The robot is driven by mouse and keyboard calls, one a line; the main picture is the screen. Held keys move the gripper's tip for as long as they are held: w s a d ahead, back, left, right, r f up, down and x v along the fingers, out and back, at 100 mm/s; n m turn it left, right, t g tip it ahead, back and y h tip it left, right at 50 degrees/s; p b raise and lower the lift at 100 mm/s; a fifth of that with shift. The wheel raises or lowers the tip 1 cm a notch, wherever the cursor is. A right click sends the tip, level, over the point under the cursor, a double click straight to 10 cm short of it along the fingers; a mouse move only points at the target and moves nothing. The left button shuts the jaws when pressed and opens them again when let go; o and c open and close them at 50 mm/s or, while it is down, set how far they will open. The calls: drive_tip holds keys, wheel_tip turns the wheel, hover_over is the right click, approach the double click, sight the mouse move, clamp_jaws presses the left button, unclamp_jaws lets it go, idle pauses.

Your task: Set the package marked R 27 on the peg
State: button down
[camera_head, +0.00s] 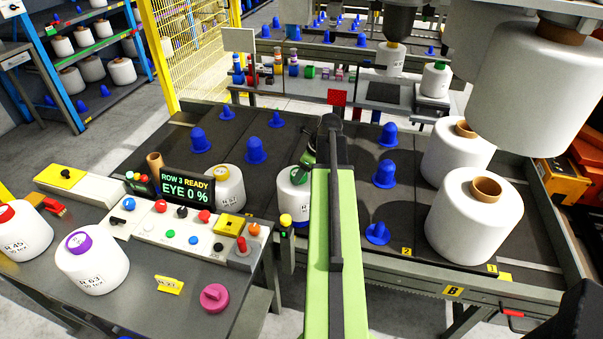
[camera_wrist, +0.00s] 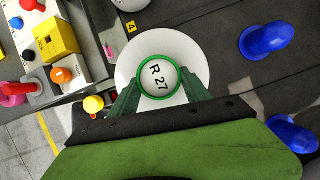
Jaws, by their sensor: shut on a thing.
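The white package marked R 27 shows from above in the wrist view (camera_wrist: 155,77), with a green ring around its top. My gripper (camera_wrist: 155,92) is shut on it, one green finger at each side of the ring. In the head view the package (camera_head: 290,190) is partly hidden behind my green arm. I cannot tell whether its base touches the dark surface. Several blue pegs stand on the dark table, among them one at the right (camera_head: 385,174), one behind it (camera_head: 388,135) and one at the left (camera_head: 256,152). Two also show in the wrist view, one of them at upper right (camera_wrist: 266,36).
Large white bobbins (camera_head: 470,225) stand at the right of the table, with another hanging above (camera_head: 535,85). A white package with a yellow top (camera_head: 229,187) stands left of the held one. A control panel (camera_head: 165,222) and display (camera_head: 187,188) lie at the left front.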

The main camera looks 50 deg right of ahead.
drive_tip(key=shift+f+b, duration=2.9)
drive_tip(key=shift+f, duration=0.25)
drive_tip(key=shift+f+b, duration=0.25)
drive_tip(key=shift+b, duration=0.05)
drive_tip(key=shift+c, duration=2.2)
unclamp_jaws()
drive_tip(key=p+v, duration=1.6)
drive_tip(key=v, duration=0.1)
drive_tip(key=shift+s+r, duration=0.15)
drive_tip(key=shift+r, duration=0.1)
